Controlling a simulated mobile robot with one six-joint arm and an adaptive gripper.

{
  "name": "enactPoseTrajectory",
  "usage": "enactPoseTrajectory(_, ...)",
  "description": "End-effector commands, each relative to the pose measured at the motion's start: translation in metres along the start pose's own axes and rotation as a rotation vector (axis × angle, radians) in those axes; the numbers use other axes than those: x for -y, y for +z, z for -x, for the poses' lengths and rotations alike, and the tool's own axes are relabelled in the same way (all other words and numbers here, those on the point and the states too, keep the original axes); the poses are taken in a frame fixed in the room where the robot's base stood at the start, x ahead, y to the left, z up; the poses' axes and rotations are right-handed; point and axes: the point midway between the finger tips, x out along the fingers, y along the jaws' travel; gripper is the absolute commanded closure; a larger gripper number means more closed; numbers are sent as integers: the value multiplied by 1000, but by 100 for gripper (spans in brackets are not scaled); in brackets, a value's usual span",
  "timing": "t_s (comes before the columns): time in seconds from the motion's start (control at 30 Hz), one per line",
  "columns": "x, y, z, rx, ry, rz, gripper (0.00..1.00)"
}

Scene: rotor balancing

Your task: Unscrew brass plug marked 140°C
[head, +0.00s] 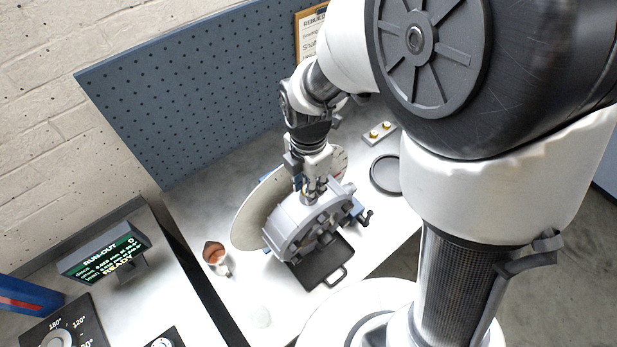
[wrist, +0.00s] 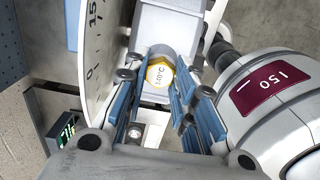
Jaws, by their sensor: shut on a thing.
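The brass plug (wrist: 160,74) shows in the wrist view, its yellow end face marked 140°C turned toward the camera. My gripper (wrist: 161,86) has its blue-padded fingers on both sides of the plug and is shut on it. In the head view my gripper (head: 311,190) points down at the upper side of a grey rotor assembly (head: 292,222). The plug is hidden there by the fingers. The wrist view does not show how far the plug is seated.
A large pale disc (head: 249,217) with scale marks stands close beside my gripper. A dark tray (head: 318,262), copper-coloured cup (head: 214,253), round black dish (head: 386,173) and READY display (head: 103,256) stand around.

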Motion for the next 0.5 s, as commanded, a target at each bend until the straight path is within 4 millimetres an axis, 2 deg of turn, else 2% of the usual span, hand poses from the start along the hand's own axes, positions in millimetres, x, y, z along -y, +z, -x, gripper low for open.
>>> enactPoseTrajectory(0.13, 0, 0, 0, 0, 0, 0, 98)
enactPoseTrajectory(0.27, 0, 0, 0, 0, 0, 43, 98)
enactPoseTrajectory(0.5, 0, 0, 1, 0, 0, 402, 98)
